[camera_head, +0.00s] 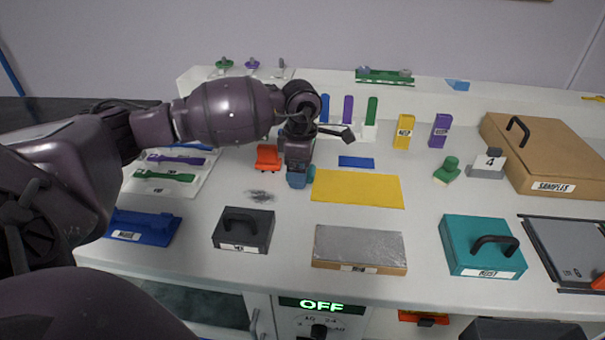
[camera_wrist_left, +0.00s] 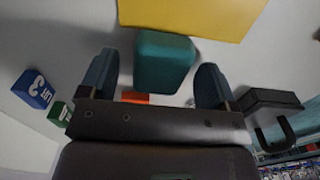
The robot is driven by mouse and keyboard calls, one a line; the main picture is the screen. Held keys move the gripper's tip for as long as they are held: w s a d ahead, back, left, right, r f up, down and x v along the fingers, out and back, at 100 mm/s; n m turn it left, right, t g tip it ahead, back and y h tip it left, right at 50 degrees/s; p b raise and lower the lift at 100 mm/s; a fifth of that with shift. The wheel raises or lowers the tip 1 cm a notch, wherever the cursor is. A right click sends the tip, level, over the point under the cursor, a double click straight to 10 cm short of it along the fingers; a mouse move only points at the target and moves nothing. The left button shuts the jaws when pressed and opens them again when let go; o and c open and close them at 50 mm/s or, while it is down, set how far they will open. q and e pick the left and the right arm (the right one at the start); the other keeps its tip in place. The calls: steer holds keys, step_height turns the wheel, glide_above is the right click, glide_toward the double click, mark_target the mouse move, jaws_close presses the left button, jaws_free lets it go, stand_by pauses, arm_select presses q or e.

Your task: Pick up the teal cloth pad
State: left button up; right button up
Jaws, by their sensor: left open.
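The teal cloth pad (camera_wrist_left: 163,62) is a small block-like piece on the white bench top. In the left wrist view it lies between the two fingers of my left gripper (camera_wrist_left: 157,85), with a gap visible on each side. In the head view my left gripper (camera_head: 298,180) points down at the bench beside the yellow mat and hides most of the pad; only a teal sliver (camera_head: 311,172) shows at its right. The left gripper is open and holds nothing. My right gripper is in neither view.
The yellow mat (camera_head: 357,188) lies just right of the gripper. An orange object (camera_head: 267,157) is behind on the left, a dark handled box (camera_head: 243,230) in front. A dark smudge (camera_head: 260,196) marks the bench. A teal handled case (camera_head: 482,247) stands at the right.

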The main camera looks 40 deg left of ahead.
arm_select(q)
steer(key=shift+f, duration=0.25)
steer(key=c, duration=1)
step_height(320, 180, up, 20)
steer(key=p, duration=0.2)
steer(key=shift+p, duration=0.3)
